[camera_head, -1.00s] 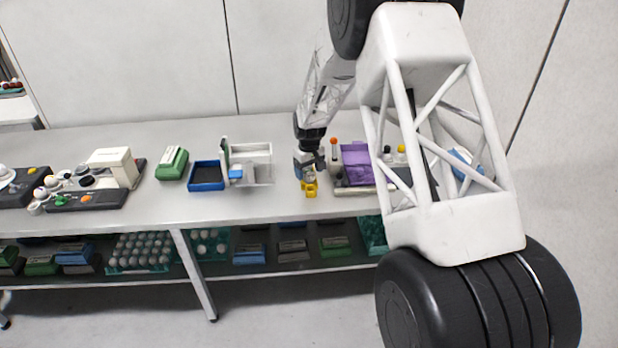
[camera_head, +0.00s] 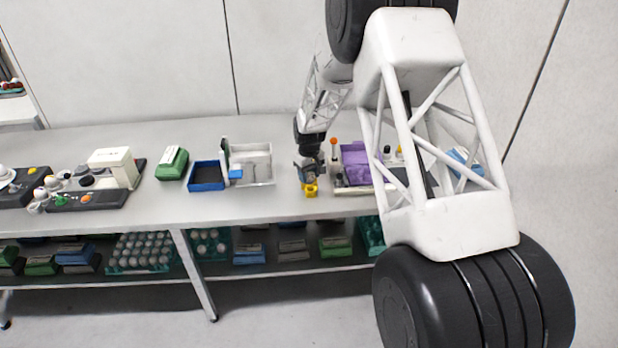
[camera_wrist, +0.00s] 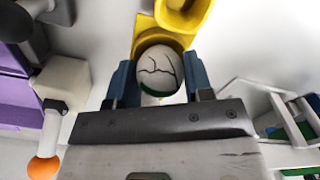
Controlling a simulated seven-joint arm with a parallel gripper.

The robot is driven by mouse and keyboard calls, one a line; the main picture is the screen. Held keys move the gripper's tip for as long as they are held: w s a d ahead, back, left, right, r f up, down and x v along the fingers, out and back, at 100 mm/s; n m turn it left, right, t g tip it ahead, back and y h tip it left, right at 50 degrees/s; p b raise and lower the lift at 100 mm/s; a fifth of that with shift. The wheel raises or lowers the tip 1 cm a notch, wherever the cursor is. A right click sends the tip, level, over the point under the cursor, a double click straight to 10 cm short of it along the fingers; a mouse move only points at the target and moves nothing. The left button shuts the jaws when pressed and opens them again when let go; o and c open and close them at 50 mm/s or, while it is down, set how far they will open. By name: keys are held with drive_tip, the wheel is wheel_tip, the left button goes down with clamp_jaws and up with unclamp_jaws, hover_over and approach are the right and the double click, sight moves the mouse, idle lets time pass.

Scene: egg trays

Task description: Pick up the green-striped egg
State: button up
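The egg (camera_wrist: 158,72) is white with dark crack-like lines and a green band low on its near side. It sits in a yellow holder (camera_wrist: 147,28) in the wrist view. The holder also shows on the table in the head view (camera_head: 310,189), where the egg is too small to make out. My gripper (camera_wrist: 160,80) has its two blue fingers on either side of the egg, very close to it. Whether they touch or press on it cannot be told. The egg's underside is hidden.
A purple tray (camera_head: 355,163) and an orange-topped post (camera_head: 333,148) stand just right of my gripper. A white partitioned box (camera_head: 262,180) and a blue tray (camera_head: 207,186) are to the left. Bare table lies in front of the holder.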

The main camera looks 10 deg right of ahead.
drive_tip(key=shift+c, duration=0.4)
drive_tip(key=shift+r, duration=0.15)
drive_tip(key=shift+r, duration=1.45)
drive_tip(key=shift+s+r, duration=0.25)
drive_tip(key=shift+s, duration=0.05)
drive_tip(key=s+d+r, duration=0.1)
drive_tip(key=s, duration=1.4)
drive_tip(key=shift+s+d+r, duration=0.15)
drive_tip(key=shift+d, duration=0.05)
